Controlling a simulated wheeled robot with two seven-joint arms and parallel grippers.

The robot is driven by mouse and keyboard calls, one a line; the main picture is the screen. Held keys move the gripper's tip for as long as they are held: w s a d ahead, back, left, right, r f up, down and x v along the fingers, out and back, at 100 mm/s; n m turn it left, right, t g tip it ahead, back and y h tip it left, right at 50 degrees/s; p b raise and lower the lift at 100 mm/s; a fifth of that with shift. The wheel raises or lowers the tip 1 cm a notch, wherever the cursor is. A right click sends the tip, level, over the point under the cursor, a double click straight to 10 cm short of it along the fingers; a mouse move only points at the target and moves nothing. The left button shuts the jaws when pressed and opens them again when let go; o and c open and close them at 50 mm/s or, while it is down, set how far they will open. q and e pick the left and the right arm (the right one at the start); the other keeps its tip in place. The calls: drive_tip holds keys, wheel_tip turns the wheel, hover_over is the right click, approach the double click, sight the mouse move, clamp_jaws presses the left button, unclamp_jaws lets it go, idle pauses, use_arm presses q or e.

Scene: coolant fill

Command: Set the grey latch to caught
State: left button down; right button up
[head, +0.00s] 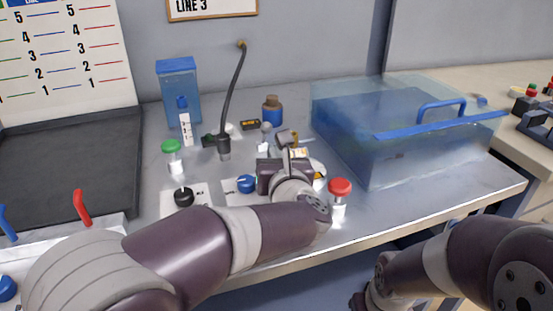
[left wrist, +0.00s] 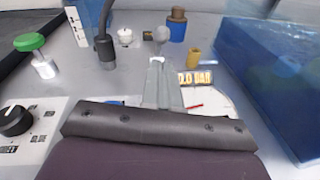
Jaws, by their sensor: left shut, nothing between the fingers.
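A small grey ball-topped lever on a pale base, which looks like the grey latch (head: 265,128), stands near the middle of the bench in the head view. In the left wrist view the grey ball (left wrist: 162,33) shows just beyond my fingertips. I cannot tell its setting. My left gripper (head: 284,150) is shut and empty, reaching over the bench on the near side of the latch. Its fingers (left wrist: 158,65) point at the latch, and whether they touch it is unclear. They partly cover its lower part. My right arm is at the lower right, its gripper out of view.
A red button (head: 340,188) stands right of my left wrist, a blue knob (head: 246,184) left of it. A green button (head: 171,147) and black knob (head: 184,196) are farther left. A translucent blue cover (head: 350,140) fills the right. A dark hose (head: 232,100) rises behind.

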sight(264, 134)
use_arm(q)
drive_tip(key=x, duration=0.6)
drive_tip(key=shift+s, duration=0.1)
